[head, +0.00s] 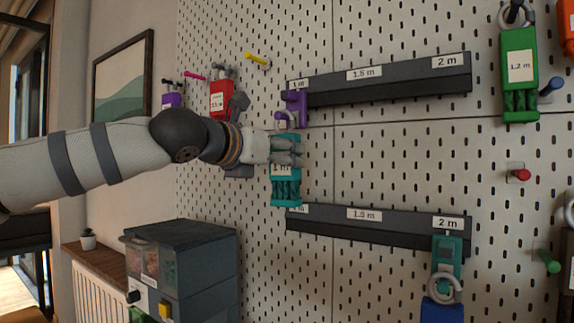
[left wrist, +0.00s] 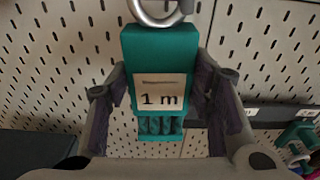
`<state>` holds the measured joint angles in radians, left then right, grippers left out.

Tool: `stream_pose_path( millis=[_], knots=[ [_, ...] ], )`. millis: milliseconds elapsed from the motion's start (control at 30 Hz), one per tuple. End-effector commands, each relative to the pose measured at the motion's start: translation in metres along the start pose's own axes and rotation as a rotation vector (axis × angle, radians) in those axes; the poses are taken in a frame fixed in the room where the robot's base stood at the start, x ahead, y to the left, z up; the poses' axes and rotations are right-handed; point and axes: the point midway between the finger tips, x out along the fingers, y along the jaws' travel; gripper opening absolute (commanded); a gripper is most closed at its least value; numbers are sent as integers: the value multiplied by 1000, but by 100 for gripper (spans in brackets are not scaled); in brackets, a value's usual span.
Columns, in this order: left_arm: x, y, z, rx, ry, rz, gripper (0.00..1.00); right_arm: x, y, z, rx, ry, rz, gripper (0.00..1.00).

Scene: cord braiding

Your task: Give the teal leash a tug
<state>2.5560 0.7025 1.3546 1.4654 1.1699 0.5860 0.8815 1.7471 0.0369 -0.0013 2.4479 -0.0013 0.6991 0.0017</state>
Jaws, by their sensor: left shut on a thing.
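The teal leash (head: 286,192) hangs upright in front of the pegboard, with a "1 m" label and braided cords at its lower end. Its metal ring (head: 287,118) is at the purple holder (head: 296,108); I cannot tell exactly how it sits there. My left gripper (head: 287,152) reaches in from the left and is shut on the leash body. In the left wrist view the teal leash (left wrist: 158,58) stands between my left gripper's two fingers (left wrist: 162,105), with the ring at the top edge. My right gripper is not in view.
An upper rail (head: 400,86) and a lower rail (head: 385,229) carry length marks. A teal holder (head: 447,252) with a ring and blue leash (head: 442,312) is at lower right. A green leash (head: 519,90) hangs right, a red one (head: 221,98) left. A grey box (head: 190,270) stands below.

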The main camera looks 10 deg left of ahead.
Motion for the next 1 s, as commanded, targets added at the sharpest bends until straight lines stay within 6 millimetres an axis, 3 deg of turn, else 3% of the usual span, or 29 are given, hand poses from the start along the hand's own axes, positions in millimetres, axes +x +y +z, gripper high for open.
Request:
stream_pose_path(
  millis=[467, 500, 567, 800, 867, 1000],
  knots=[
    [0, 0, -3, 0, 1, 0, 9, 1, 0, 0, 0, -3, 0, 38],
    [0, 0, -3, 0, 2, 0, 57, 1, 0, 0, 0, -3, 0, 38],
    [0, 0, -3, 0, 2, 0, 70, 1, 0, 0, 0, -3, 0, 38],
    [0, 0, -2, 0, 1, 0, 71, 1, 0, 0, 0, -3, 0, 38],
    [0, 0, -3, 0, 2, 0, 83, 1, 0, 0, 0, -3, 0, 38],
    [0, 0, -2, 0, 1, 0, 85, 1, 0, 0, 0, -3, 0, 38]
  ],
)
